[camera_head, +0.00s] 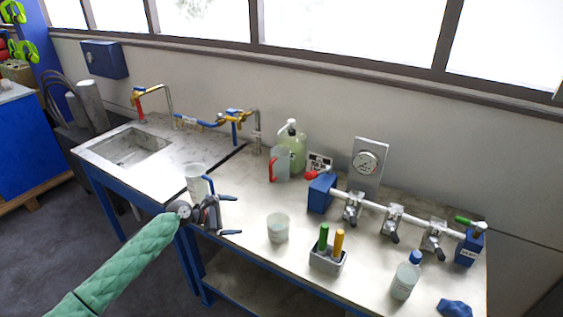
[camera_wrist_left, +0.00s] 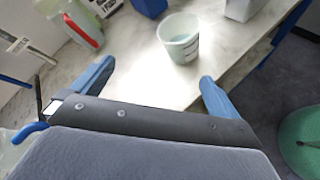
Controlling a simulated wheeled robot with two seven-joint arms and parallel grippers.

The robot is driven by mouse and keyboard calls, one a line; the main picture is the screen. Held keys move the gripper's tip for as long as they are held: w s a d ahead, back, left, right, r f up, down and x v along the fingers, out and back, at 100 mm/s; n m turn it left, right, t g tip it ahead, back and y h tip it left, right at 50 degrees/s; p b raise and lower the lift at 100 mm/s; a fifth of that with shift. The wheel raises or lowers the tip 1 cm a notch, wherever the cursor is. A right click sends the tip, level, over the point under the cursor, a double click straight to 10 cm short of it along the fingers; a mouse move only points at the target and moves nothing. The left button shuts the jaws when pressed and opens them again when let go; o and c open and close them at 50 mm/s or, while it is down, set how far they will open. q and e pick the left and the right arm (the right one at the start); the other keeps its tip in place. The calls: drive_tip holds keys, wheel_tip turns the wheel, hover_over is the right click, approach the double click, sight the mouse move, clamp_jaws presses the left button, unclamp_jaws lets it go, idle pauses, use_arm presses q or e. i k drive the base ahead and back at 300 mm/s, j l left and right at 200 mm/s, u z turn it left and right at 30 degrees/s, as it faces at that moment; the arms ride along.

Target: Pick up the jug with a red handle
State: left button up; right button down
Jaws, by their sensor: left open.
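The jug with a red handle (camera_head: 283,163) stands upright on the bench near the back wall, in front of the green-tinted bottle. It also shows at the upper left of the left wrist view (camera_wrist_left: 88,32), with its red handle towards the gripper. My left gripper (camera_head: 238,215) is open and empty at the front edge of the bench, well apart from this jug, which is farther back and to the right. In the left wrist view the two blue fingers (camera_wrist_left: 157,72) are spread with nothing between them. My right gripper is not in view.
A jug with a blue handle (camera_head: 195,175) stands right behind my left gripper. A beaker (camera_head: 278,232), a grey tool holder (camera_head: 327,261) and a blue-capped bottle (camera_head: 405,278) stand to the right. The pipe rig (camera_head: 372,203) fills the back right. Bench between beaker and red-handled jug is clear.

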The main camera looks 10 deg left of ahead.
sight(279, 164)
drive_tip(key=i, duration=1.3)
